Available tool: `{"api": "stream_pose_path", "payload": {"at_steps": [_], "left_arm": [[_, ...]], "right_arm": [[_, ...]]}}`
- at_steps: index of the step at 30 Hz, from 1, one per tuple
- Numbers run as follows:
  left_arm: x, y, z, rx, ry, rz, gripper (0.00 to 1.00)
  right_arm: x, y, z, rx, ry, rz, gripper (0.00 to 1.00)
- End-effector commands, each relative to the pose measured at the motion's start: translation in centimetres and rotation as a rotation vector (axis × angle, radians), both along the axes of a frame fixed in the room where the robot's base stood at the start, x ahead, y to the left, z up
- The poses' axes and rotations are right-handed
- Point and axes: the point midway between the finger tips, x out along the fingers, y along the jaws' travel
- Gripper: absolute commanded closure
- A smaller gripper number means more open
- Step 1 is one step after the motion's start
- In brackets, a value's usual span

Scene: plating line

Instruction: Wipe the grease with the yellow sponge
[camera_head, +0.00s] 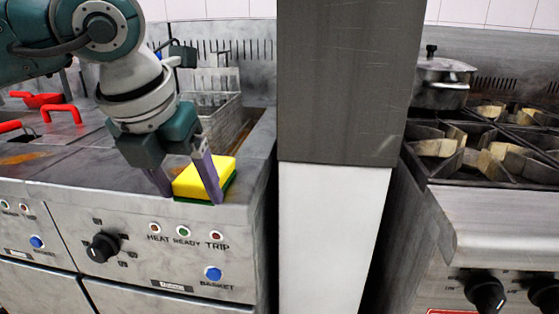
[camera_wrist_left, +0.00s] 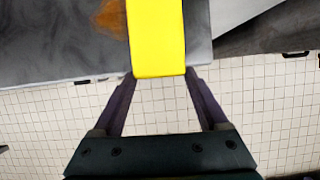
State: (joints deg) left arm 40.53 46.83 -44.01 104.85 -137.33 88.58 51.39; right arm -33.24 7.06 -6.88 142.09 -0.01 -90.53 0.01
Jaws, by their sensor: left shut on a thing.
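The yellow sponge (camera_head: 207,176) has a green underside and is at the front edge of the fryer's steel top. My left gripper (camera_head: 189,190) points down with its purple fingers on either side of the sponge, shut on it. In the left wrist view the sponge (camera_wrist_left: 156,38) reaches forward from between the fingertips (camera_wrist_left: 160,82). An orange-brown grease patch (camera_wrist_left: 111,15) lies on the steel just left of the sponge there. In the head view a brownish patch (camera_head: 20,158) shows at the far left; I cannot tell if it is the same one. My right gripper is out of view.
A wire fryer basket (camera_head: 213,120) stands behind the sponge. Red handles (camera_head: 62,112) stick up at the left. A grey and white column (camera_head: 335,230) stands right of the fryer. Beyond it is a stove with a steel pot (camera_head: 441,82). The fryer front has knobs and buttons.

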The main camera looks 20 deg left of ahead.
Motion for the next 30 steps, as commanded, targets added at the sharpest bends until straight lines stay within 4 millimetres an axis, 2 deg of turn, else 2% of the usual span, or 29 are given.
{"api": "stream_pose_path", "payload": {"at_steps": [13, 27, 30], "left_arm": [[-0.3, -0.1, 0.4, 0.001, 0.002, -0.001, 0.76], [-0.2, -0.1, 5.5, 0.000, -0.002, 0.000, 0.76], [-0.2, -0.1, 6.1, 0.000, -0.002, 0.000, 0.76]], "right_arm": [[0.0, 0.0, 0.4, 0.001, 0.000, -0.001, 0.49], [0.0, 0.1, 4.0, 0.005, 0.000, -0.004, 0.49], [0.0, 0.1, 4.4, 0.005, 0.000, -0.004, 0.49]]}}
